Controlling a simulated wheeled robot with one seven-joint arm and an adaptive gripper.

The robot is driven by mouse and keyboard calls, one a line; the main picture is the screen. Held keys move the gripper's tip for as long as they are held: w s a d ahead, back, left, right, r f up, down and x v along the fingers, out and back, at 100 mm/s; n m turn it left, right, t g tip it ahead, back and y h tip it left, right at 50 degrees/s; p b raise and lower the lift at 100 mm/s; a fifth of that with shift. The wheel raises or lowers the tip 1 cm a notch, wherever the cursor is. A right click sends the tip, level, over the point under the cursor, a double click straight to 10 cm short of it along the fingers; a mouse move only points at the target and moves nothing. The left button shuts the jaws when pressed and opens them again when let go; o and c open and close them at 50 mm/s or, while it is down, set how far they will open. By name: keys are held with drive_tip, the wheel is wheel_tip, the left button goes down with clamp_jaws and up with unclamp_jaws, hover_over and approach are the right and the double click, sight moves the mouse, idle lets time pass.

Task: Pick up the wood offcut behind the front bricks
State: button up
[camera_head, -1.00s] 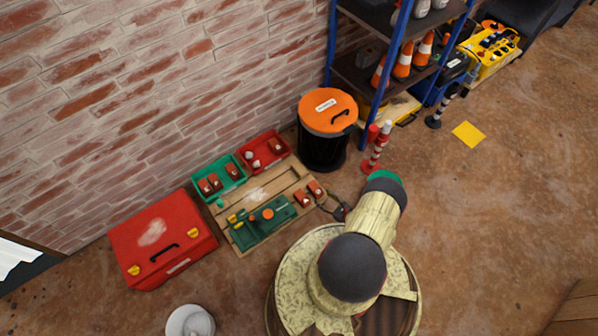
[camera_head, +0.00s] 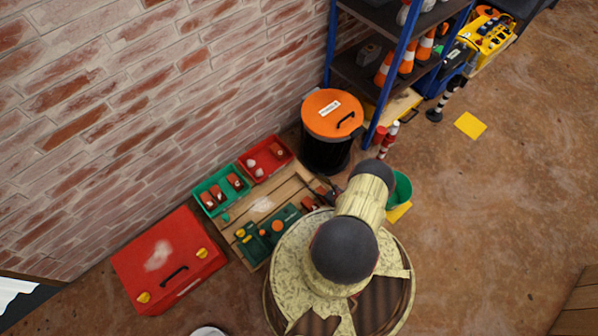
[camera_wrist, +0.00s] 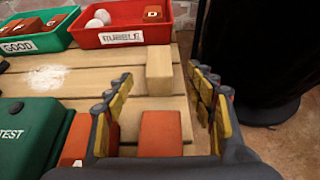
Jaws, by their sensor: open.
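The wood offcut (camera_wrist: 159,71) is a plain pale block on the slatted wooden pallet (camera_wrist: 60,82), seen in the wrist view. It sits just behind an orange-red front brick (camera_wrist: 160,133). A second front brick (camera_wrist: 76,143) is partly hidden by my left finger. My gripper (camera_wrist: 160,88) is open and empty, with its yellow-padded fingers spread to either side of the near brick. The offcut appears between and beyond the fingertips, with no contact visible. In the head view my gripper (camera_head: 334,194) is at the pallet's right end; I cannot make out the offcut there.
A red bin labelled RUBBLE (camera_wrist: 122,30) and a green GOOD bin (camera_wrist: 35,38) stand behind the pallet. A green TEST case (camera_wrist: 22,140) lies left. A black drum with orange lid (camera_head: 332,115) stands close on the right. A green bucket (camera_head: 399,190) is beside my arm.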

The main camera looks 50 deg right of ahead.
sight(305, 175)
drive_tip(key=b+x, duration=0.3)
drive_tip(key=x, duration=0.5)
drive_tip(key=shift+w+r, duration=0.15)
drive_tip(key=shift+w, duration=0.05)
drive_tip(key=shift+c, duration=1.2)
drive_tip(key=c, duration=1.1)
drive_tip(key=shift+o, duration=0.2)
drive_tip(key=shift+r, duration=0.1)
